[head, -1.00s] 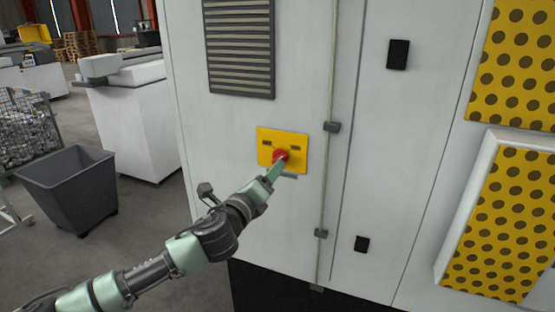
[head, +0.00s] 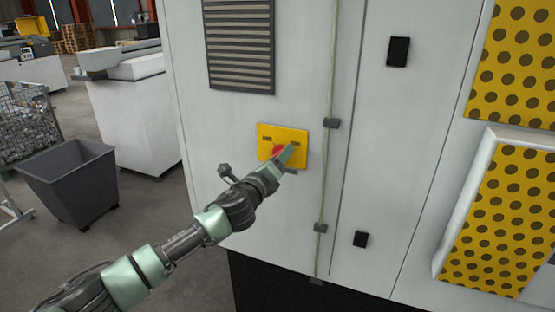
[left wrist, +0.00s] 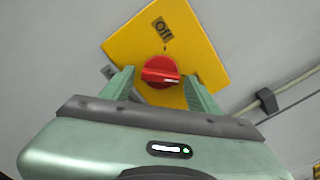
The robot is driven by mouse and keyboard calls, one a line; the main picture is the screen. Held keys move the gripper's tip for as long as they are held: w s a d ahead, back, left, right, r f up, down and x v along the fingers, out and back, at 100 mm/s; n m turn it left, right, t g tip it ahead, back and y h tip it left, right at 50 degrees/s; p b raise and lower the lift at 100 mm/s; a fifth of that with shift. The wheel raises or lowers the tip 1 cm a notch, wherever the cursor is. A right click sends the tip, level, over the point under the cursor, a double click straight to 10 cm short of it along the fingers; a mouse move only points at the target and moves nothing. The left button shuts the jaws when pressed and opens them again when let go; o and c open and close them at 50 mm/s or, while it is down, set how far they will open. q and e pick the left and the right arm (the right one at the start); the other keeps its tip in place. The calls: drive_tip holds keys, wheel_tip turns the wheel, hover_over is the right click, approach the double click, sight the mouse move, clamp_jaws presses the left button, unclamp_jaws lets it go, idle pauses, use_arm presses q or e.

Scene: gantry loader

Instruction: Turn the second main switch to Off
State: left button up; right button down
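A red rotary switch knob (head: 278,150) sits on a yellow plate (head: 265,131) on the white cabinet front. In the left wrist view the knob (left wrist: 160,72) shows close up, its grip ridge lying roughly across the picture. An "Off" label (left wrist: 163,29) is on the yellow plate (left wrist: 205,62); another label at the left is partly hidden. My left gripper (head: 288,156) is at the knob and covers part of it in the head view. In the left wrist view its fingers (left wrist: 159,78) are open, one on each side of the knob, with small gaps showing. My right gripper is out of view.
The white cabinet (head: 225,130) has a vent grille (head: 240,45) above the switch and a vertical rod (head: 326,170) to its right. Yellow dotted panels (head: 510,215) are at the far right. A grey bin (head: 70,180) stands on the floor at the left.

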use_arm(q)
drive_tip(key=c, duration=1.1)
drive_tip(key=shift+n, duration=0.3)
drive_tip(key=shift+r+n+p, duration=0.15)
drive_tip(key=shift+n+p, duration=0.15)
drive_tip(key=shift+n, duration=4)
drive_tip(key=shift+r+n+p, duration=0.15)
drive_tip(key=shift+n+p, duration=0.15)
drive_tip(key=shift+n, duration=4.3)
drive_tip(key=o, duration=1.4)
